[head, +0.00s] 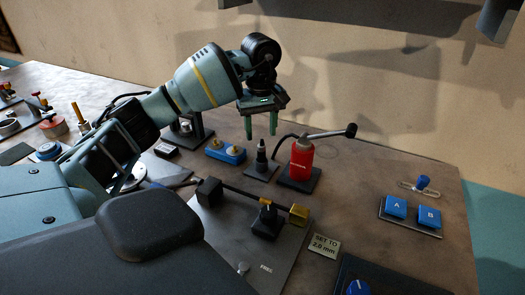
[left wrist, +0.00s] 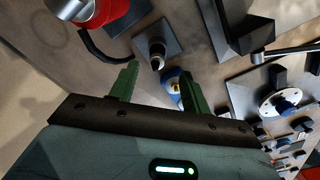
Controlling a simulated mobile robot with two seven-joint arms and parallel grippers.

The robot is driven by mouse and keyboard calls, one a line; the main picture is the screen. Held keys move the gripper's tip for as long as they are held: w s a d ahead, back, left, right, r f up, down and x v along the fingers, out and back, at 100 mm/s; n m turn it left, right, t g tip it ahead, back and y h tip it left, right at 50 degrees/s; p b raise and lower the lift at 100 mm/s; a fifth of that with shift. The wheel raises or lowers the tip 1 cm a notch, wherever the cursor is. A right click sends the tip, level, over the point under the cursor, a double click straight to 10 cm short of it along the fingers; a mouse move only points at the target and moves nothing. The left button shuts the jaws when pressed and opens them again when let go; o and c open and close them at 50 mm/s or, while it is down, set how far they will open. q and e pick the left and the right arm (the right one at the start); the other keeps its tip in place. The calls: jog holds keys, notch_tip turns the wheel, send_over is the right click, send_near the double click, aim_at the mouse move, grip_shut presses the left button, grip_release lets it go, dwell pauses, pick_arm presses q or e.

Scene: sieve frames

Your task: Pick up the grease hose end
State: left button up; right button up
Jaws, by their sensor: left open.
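The red grease canister (head: 301,160) stands on a dark base plate, with a black hose (head: 281,140) curving out to its left. A dark upright piece that looks like the hose end (head: 261,158) stands on a small plate left of the canister. My left gripper (head: 260,130) is open, with green fingers pointing down above and behind this upright piece. In the left wrist view, the hose end (left wrist: 157,52) shows just beyond and between the open fingers (left wrist: 159,74), apart from them. The red canister (left wrist: 112,14) is at upper left there. My right gripper is not in view.
A blue block with two knobs (head: 225,152) is left of the hose end. A lever with a black knob (head: 351,130) sticks out right of the canister. In front are a fixture plate (head: 225,225), a label (head: 324,245) and blue A and B buttons (head: 396,207).

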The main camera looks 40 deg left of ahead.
aim_at(262, 145)
pick_arm(q)
jog(key=shift+w+a+f+p, duration=0.1)
jog(key=shift+w+f+p, duration=0.1)
jog(key=shift+f, duration=1.6)
jog(key=shift+w+a+f+p, duration=0.1)
jog(key=shift+f+p, duration=0.05)
jog(key=shift+f, duration=1.65)
grip_shut()
